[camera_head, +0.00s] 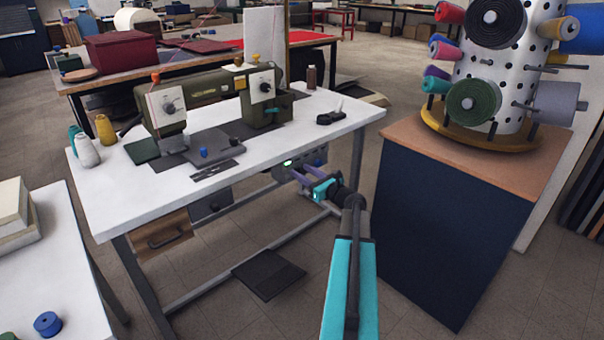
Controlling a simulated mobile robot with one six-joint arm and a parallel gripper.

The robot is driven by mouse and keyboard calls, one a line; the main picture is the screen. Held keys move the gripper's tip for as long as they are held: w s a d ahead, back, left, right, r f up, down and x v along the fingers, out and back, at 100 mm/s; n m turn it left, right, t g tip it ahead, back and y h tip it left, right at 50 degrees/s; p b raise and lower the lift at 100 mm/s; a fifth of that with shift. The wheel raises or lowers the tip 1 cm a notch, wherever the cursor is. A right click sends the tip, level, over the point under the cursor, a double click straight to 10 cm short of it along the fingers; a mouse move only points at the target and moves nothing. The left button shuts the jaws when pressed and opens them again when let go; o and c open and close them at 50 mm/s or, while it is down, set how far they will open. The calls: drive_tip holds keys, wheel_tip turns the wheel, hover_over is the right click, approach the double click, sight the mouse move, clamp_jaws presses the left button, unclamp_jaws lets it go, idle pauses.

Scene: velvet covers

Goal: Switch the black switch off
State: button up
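A grey control box (284,173) hangs under the front right edge of the white sewing table. It has a lit green light (288,163) and small dark parts on its front. The black switch cannot be made out clearly; it may be among these parts, partly behind my gripper. My gripper (300,173), teal with two purple-grey fingers, is just in front of the box, below the tabletop. The fingers look apart with nothing seen between them. Whether they touch the box cannot be told.
An olive sewing machine (208,92) stands on the white table (310,140). A dark blue cabinet (440,230) with a spool-covered drum stands close to my arm on the right. A wooden drawer (163,235) and a floor pedal (268,274) are below the table.

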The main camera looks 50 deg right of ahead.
drive_tip(key=shift+w, duration=0.25)
drive_tip(key=shift+c, duration=0.3)
clamp_jaws()
drive_tip(key=shift+f+t+b, duration=0.3)
drive_tip(key=shift+b, duration=0.7)
drive_tip(key=b, duration=0.2)
drive_tip(key=t+b, duration=0.1)
drive_tip(key=shift+s+f+b, duration=0.15)
drive_tip(key=shift+f+b, duration=0.1)
drive_tip(key=shift+b, duration=0.1)
drive_tip(key=shift+r+t+b, duration=0.1)
drive_tip(key=shift+t+b, duration=0.3)
drive_tip(key=shift+t, duration=0.1)
